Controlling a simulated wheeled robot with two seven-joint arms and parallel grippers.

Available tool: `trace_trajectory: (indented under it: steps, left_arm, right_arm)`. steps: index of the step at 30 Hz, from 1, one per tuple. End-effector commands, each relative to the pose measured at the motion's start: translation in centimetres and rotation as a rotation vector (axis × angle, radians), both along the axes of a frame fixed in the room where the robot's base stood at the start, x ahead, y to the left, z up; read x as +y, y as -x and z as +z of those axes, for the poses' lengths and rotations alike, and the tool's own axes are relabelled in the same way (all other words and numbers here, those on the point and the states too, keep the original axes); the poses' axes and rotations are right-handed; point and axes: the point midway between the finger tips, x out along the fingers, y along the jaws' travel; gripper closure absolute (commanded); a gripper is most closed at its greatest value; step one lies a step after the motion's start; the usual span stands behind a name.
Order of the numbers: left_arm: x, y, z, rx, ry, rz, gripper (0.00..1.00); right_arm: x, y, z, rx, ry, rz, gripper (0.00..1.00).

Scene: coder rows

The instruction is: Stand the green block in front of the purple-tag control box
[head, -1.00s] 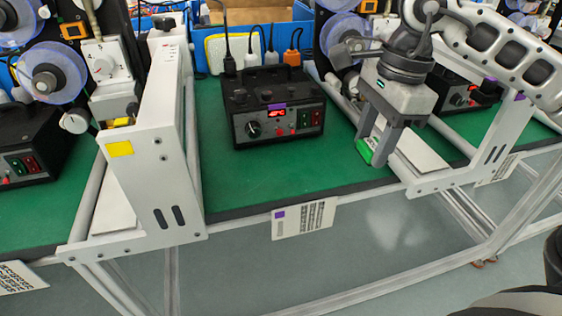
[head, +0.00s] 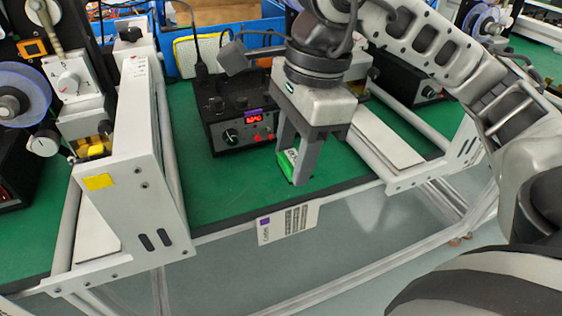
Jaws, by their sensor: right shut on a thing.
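The control box (head: 222,133) with a small purple tag (head: 253,113) is black, with a lit red display, and stands on the green bench top. My right gripper (head: 294,173) points down in front of the box's right side, near the bench's front edge. It is shut on the green block (head: 285,166), which shows partly between its fingers and bears a white label. I cannot tell whether the block touches the bench. The right part of the box is hidden behind my gripper. My left gripper is not in view.
White frame posts (head: 140,150) stand left of the box, and a white rail plate (head: 385,138) lies to the right. Green bench top (head: 215,185) is clear in front of the box. A purple-marked label card (head: 287,222) hangs at the front edge. Blue bins (head: 225,30) stand behind.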

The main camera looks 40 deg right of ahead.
Motion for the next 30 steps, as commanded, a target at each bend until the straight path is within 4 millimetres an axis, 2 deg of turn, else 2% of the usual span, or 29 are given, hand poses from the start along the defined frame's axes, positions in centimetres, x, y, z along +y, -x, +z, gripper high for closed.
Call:
trace_trajectory:
  steps: [9,15,23,30]
  left_arm:
    - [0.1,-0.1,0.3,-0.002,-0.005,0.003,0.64]
    - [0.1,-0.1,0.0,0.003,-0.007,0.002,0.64]
    - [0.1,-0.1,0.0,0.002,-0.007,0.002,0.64]
    - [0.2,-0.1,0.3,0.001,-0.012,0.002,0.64]
  right_arm:
    - [-4.6,-6.4,-3.5,0.005,0.001,-0.009,0.81]
    - [-6.1,-8.8,-7.2,0.003,0.001,-0.006,0.81]
    - [-7.0,-10.1,-9.0,0.003,0.000,-0.004,0.81]
    - [-7.2,-10.3,-12.1,0.003,0.001,-0.004,0.81]
